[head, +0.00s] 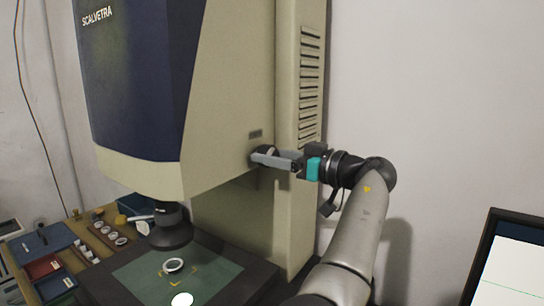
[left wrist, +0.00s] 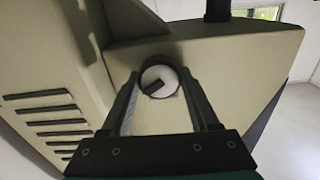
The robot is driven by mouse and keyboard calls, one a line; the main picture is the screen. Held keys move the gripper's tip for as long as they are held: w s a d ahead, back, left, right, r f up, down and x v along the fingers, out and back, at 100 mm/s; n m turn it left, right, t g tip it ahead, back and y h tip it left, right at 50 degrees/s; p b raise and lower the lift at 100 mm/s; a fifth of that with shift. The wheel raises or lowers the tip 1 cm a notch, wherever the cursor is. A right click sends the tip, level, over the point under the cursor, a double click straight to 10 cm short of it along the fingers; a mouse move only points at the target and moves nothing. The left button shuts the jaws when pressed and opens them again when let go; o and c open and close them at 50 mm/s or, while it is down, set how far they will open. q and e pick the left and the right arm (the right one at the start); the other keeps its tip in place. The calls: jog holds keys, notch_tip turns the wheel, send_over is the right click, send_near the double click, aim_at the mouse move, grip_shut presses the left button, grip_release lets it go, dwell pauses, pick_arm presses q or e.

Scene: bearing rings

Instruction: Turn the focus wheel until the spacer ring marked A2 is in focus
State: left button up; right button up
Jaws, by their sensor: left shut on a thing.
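The focus wheel (head: 266,150) is a small dark knob on the side of the beige and dark blue measuring machine (head: 230,90). My left gripper (head: 262,157) is shut on the wheel. In the left wrist view the wheel (left wrist: 168,79) shows as a round, dark-rimmed disc between the two fingertips (left wrist: 160,84). A pale spacer ring (head: 173,266) lies on the glass stage (head: 135,275) below the lens (head: 170,230). No mark on the ring can be read at this size. My right gripper is not in view.
A monitor (head: 515,255) stands at the right edge, its screen mostly cut off. A wooden tray (head: 100,240) with several rings, small bins and a blue box (head: 42,240) sits at the left. Vent slots (head: 310,85) run beside the wheel.

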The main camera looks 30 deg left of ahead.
pick_arm(q)
jog(key=shift+c, duration=0.9)
jog(key=m+p, duration=0.2)
jog(key=m, duration=0.2)
jog(key=shift+r, duration=0.1)
jog(key=shift+w+m+p, duration=0.1)
jog(key=shift+m+p, duration=0.7)
jog(key=shift+m, duration=0.7)
jog(key=o, duration=1.4)
jog(key=shift+c, duration=0.2)
jog(key=shift+d, duration=0.1)
